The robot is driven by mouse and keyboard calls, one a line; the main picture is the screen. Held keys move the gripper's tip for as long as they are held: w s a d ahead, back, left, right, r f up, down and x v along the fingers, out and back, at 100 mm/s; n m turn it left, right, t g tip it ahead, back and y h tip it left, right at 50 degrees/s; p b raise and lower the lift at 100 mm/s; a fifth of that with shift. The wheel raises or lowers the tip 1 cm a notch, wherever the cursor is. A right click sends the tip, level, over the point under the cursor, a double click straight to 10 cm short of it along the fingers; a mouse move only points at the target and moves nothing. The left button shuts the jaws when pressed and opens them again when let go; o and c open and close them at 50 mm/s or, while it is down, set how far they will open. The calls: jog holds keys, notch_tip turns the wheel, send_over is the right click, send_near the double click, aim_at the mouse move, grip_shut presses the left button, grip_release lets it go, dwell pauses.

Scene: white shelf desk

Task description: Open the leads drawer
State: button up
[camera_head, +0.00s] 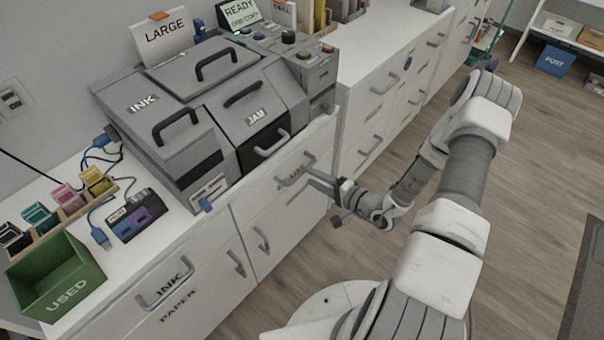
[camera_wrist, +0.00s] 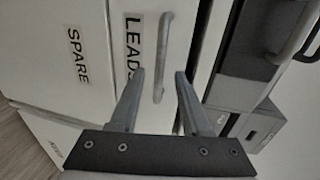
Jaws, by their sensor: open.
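The leads drawer (camera_wrist: 146,25) is a white front with a black-lettered LEADS label (camera_wrist: 133,45) and a grey bar handle (camera_wrist: 163,50). It looks closed. In the head view its handle (camera_head: 296,171) is high on the cabinet, below the printer's right side. My gripper (camera_wrist: 159,76) is open, with one finger on each side of the handle's lower end in the wrist view. Whether a finger touches the handle cannot be told. In the head view my gripper (camera_head: 316,181) is right at the drawer front, coming from the right.
A drawer labelled SPARE (camera_wrist: 78,55) adjoins it. The grey printer (camera_head: 200,95) stands on the counter above, with a JAM handle (camera_head: 271,146) close by. Open floor (camera_head: 540,170) lies to the right.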

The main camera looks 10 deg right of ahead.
aim_at(302, 170)
jog(key=x, duration=0.5)
jog(key=shift+b, duration=0.3)
grip_shut()
dwell(1.1)
